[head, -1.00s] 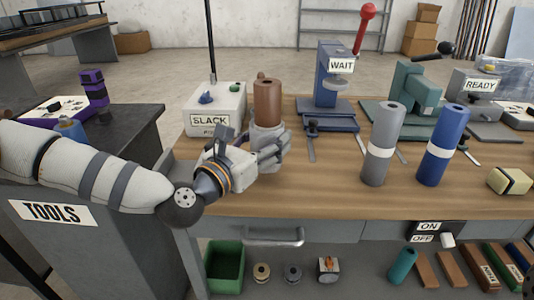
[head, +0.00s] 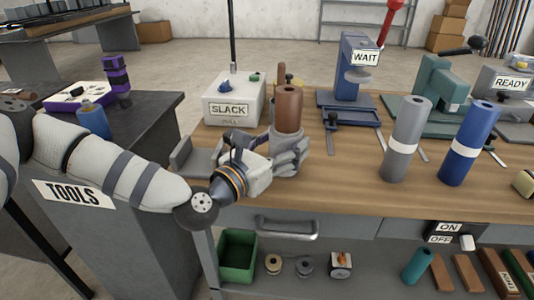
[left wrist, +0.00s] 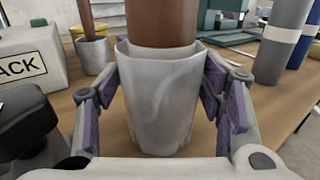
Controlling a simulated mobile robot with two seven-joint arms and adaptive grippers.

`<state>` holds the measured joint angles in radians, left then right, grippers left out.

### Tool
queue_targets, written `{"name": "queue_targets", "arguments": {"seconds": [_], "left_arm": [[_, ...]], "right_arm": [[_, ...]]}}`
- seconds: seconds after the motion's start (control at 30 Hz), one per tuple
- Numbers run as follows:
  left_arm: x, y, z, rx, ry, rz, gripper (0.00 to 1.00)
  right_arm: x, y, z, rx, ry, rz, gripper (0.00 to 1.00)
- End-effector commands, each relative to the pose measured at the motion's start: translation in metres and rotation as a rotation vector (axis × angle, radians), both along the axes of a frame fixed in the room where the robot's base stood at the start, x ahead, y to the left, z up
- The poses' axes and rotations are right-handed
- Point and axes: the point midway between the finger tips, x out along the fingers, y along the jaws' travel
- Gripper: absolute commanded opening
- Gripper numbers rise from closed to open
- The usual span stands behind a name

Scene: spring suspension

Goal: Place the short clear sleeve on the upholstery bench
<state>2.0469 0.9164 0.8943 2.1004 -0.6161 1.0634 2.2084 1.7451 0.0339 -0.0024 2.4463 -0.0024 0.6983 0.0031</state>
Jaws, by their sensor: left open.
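No sleeve that is plainly short and clear can be made out. A brown roll (head: 289,108) stands upright in a grey-white marbled holder (left wrist: 165,95) on the wooden bench (head: 350,185). The roll also shows in the left wrist view (left wrist: 163,22). My left gripper (head: 288,150) is open. Its purple-padded fingers (left wrist: 160,108) lie on either side of the holder, low near the bench top. I cannot tell whether a pad touches it. My right gripper is not in view.
A SLACK box (head: 232,108) stands behind left of the gripper. A grey roll (head: 407,140) and a blue roll (head: 469,143) stand to the right, with free wood between. The blue WAIT press (head: 352,100) is behind. A dark tools bench (head: 145,120) stands left.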

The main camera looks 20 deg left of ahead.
Motion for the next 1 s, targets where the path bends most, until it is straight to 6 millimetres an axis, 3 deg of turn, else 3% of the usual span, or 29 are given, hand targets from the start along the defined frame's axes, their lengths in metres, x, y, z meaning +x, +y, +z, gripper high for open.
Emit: {"name": "queue_targets", "arguments": {"seconds": [0.3, 0.5, 0.67, 1.0], "left_arm": [[-0.065, 0.019, -0.004, -0.001, 0.008, 0.002, 0.62], [-0.098, 0.028, -0.003, -0.001, 0.005, 0.003, 0.62], [-0.108, 0.03, -0.002, 0.0, 0.004, 0.002, 0.62], [-0.108, 0.03, -0.002, 0.0, 0.003, 0.001, 0.62]], "right_arm": [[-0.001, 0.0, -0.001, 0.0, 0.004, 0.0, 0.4], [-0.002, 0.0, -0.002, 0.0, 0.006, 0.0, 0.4], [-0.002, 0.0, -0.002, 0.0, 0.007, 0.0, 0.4], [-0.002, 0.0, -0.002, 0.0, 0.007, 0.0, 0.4]]}}
